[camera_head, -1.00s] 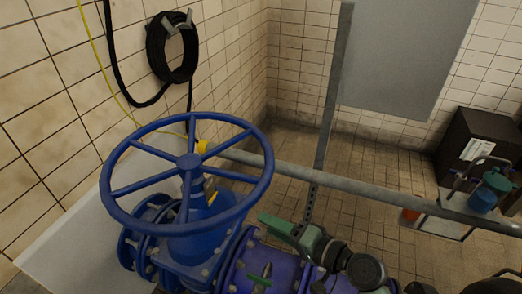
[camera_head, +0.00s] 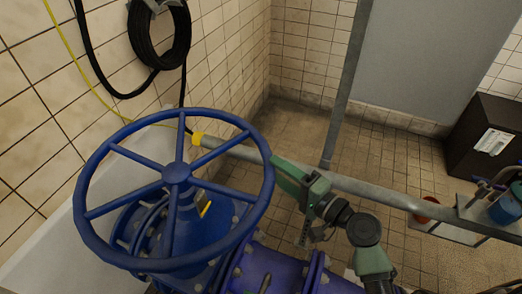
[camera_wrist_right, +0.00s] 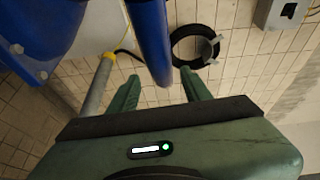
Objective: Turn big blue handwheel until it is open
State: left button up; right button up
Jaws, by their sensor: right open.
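The big blue handwheel (camera_head: 176,174) is a spoked ring on a blue valve (camera_head: 190,232), at the left of the head view. My right gripper (camera_head: 284,174) is green and sits at the wheel's right rim. In the right wrist view its two fingers (camera_wrist_right: 159,76) are apart, and a blue bar of the handwheel's rim (camera_wrist_right: 153,40) shows between them. The gripper is open; I cannot tell whether a finger touches the rim. My left gripper is not in view.
A grey pipe (camera_head: 385,191) with a yellow band runs behind the wheel, and a grey post (camera_head: 347,85) rises beyond it. A black hose coil (camera_head: 160,35) hangs on the tiled wall. A dark cabinet (camera_head: 483,135) stands at the right. Floor shows clear at the back.

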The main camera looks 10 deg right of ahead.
jog(key=p+x, duration=0.2)
jog(key=x, duration=0.4)
jog(key=shift+a, duration=0.45)
jog(key=shift+w+r, duration=0.1)
grip_shut()
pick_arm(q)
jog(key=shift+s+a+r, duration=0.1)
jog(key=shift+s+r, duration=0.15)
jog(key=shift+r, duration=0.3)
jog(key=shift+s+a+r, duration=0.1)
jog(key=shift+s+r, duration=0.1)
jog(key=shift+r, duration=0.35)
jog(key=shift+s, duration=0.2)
